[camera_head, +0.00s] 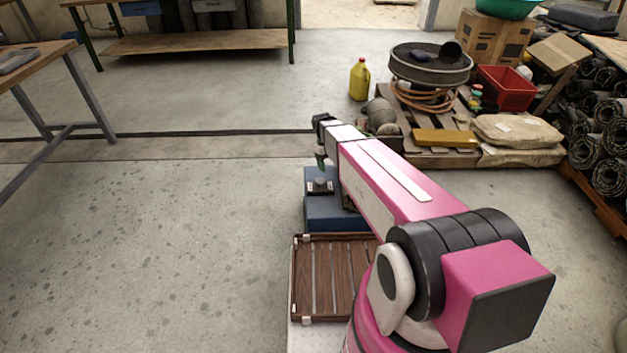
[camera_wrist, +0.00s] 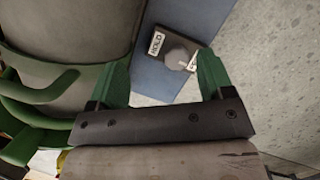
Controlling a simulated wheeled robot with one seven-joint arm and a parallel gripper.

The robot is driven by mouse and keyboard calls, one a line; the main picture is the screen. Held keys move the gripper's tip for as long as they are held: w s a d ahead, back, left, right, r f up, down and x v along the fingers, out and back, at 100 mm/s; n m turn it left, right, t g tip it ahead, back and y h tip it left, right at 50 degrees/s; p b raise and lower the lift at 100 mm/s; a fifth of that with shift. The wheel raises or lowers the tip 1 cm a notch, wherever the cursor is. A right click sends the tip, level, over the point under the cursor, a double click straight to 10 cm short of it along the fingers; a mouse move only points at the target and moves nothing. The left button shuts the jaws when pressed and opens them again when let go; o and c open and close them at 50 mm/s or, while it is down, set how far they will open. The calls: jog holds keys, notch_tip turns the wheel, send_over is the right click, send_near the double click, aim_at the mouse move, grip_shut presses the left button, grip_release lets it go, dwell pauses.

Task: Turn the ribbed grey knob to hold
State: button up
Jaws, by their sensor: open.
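In the head view a grey knob (camera_head: 320,183) sits on the dark top plate of a blue box (camera_head: 318,213) on the floor. My gripper (camera_head: 321,160) is just above the knob. In the wrist view the knob (camera_wrist: 178,57) is on a dark plate, beside a white label reading HOLD (camera_wrist: 157,43); a second white label is partly hidden by the right finger. The gripper's green fingers (camera_wrist: 165,76) are apart with nothing between them, and the knob is beyond their gap, nearer the right finger. I cannot tell which mark the knob points to.
A brown slatted crate (camera_head: 326,278) lies in front of the blue box. A loaded pallet with a yellow jug (camera_head: 359,79) beside it is beyond, and dark rolls (camera_head: 597,150) are at right. The floor left of the box is clear. A grey thing (camera_wrist: 70,35) fills the wrist view's left.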

aim_at(320, 180)
jog(key=w+a+f+n+h, duration=0.1)
jog(key=w+a+f+n, duration=0.2)
jog(key=w+a, duration=0.35)
jog(key=shift+g, duration=0.3)
jog(key=x, duration=1)
jog(key=shift+s+f, duration=0.25)
jog(key=shift+f, duration=0.1)
jog(key=c, duration=0.9)
